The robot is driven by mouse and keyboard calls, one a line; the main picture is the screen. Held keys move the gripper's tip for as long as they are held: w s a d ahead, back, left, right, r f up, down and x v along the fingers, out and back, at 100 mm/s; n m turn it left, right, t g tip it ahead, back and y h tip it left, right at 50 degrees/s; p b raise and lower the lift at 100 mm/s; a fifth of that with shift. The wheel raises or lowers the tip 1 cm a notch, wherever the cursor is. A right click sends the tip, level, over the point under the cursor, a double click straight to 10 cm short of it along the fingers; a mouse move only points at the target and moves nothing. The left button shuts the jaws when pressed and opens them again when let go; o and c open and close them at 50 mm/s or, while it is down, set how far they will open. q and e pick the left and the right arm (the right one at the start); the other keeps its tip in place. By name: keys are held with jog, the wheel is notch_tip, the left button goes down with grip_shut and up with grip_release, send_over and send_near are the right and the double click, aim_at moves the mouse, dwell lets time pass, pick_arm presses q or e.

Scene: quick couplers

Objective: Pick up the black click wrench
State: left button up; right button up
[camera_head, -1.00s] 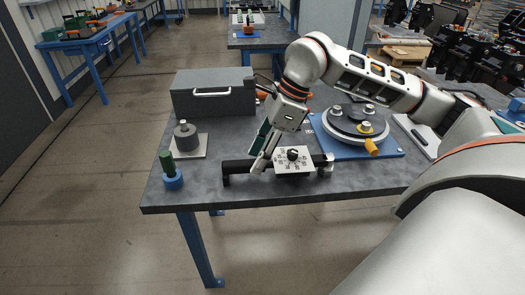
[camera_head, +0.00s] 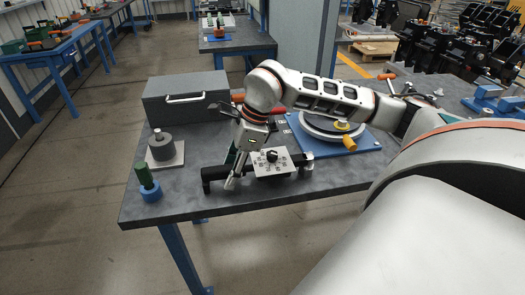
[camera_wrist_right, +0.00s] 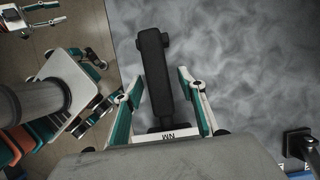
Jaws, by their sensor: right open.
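The black click wrench (camera_head: 215,173) lies level across the front of the grey table, its handle end to the left. In the right wrist view its black handle (camera_wrist_right: 153,65) runs between the two fingers. My right gripper (camera_head: 232,177) is over the left part of the wrench, pointing down. It is open, and in the wrist view the fingers (camera_wrist_right: 158,88) stand either side of the handle with gaps visible. White and teal parts (camera_wrist_right: 32,20) in the wrist view's upper left corner may be my left gripper, but its jaw state is unclear.
A light plate with a black knob (camera_head: 272,162) is at the wrench's middle. A green-handled piece in a blue base (camera_head: 147,184) and a grey cylinder (camera_head: 163,147) stand to the left. A grey case (camera_head: 187,98) is behind. A blue-based turntable (camera_head: 340,144) is at right.

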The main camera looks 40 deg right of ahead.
grip_shut()
jog(key=shift+r, duration=0.1)
notch_tip(320, 180, up, 20)
jog(key=p, duration=0.2)
jog(key=shift+p, duration=0.3)
